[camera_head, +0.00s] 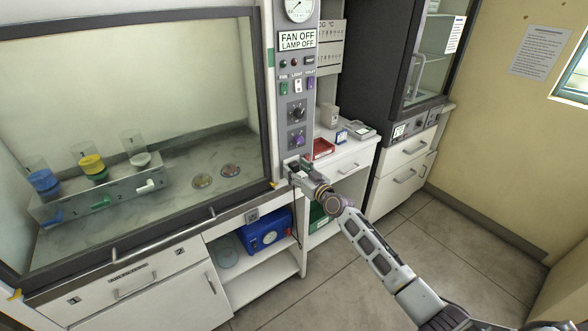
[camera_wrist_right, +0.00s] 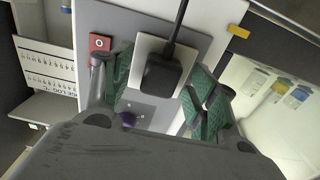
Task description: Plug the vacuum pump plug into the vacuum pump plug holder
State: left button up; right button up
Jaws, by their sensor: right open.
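The vacuum pump plug (camera_wrist_right: 162,76) is black with a cord running up from it. In the right wrist view it sits against a white square plate on the grey panel, which looks like the plug holder (camera_wrist_right: 146,45). My right gripper (camera_wrist_right: 158,88) is open, with green-padded fingers on both sides of the plug; I cannot tell if either touches it. In the head view my right gripper (camera_head: 299,168) is at the foot of the control panel and hides the plug and plate. My left gripper is not in view.
The fume hood (camera_head: 150,60) with coloured cylinders on a rack stands to the left. A blue pump (camera_head: 265,233) sits on the shelf below. A red tray (camera_head: 322,148) lies on the counter to the right. The floor at right is clear.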

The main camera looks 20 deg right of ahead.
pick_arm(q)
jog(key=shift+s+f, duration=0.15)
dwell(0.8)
pick_arm(e)
grip_shut()
jog(key=shift+s, duration=0.2)
jog(key=shift+s+d, duration=0.15)
jog(key=shift+s, duration=0.1)
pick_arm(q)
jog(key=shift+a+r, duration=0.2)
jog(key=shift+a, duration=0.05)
pick_arm(e)
jog(key=shift+s, duration=0.15)
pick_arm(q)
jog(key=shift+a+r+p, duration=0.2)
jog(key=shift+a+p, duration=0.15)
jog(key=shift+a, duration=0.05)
pick_arm(e)
jog(key=shift+s+d, duration=0.25)
jog(key=shift+s, duration=0.35)
